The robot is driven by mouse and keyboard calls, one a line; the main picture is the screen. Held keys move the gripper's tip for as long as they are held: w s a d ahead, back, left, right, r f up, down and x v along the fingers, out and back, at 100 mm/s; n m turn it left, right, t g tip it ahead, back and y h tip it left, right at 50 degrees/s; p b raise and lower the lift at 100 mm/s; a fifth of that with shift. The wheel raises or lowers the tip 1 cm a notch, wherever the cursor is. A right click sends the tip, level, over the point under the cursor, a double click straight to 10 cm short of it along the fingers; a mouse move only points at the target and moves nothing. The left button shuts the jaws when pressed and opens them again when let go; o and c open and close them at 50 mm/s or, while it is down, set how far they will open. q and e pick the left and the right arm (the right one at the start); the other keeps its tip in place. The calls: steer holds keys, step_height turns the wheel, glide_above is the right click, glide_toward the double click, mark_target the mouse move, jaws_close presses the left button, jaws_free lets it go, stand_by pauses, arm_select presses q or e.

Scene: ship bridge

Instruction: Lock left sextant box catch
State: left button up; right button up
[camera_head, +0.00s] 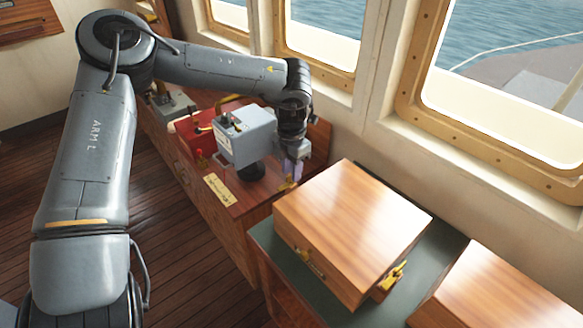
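A closed, varnished wooden box (350,220) sits on a dark green table top. A brass catch (391,277) is on its right side near the front corner. Whether the catch is locked is too small to tell. A brass handle (309,262) is on the box's front. My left gripper (291,170) points down behind and left of the box, over the neighbouring wooden console, apart from the catch. Its fingers are small and partly hidden by its body, so their opening is unclear. My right gripper is not in view.
A second wooden box (508,290) is cut off at the lower right, with a narrow gap between the boxes. A grey instrument (246,134) and a red case (195,138) stand on the console (235,195). Windows and wall bound the far side.

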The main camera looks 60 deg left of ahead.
arm_select(q)
steer(key=shift+f, duration=0.4)
jaws_close()
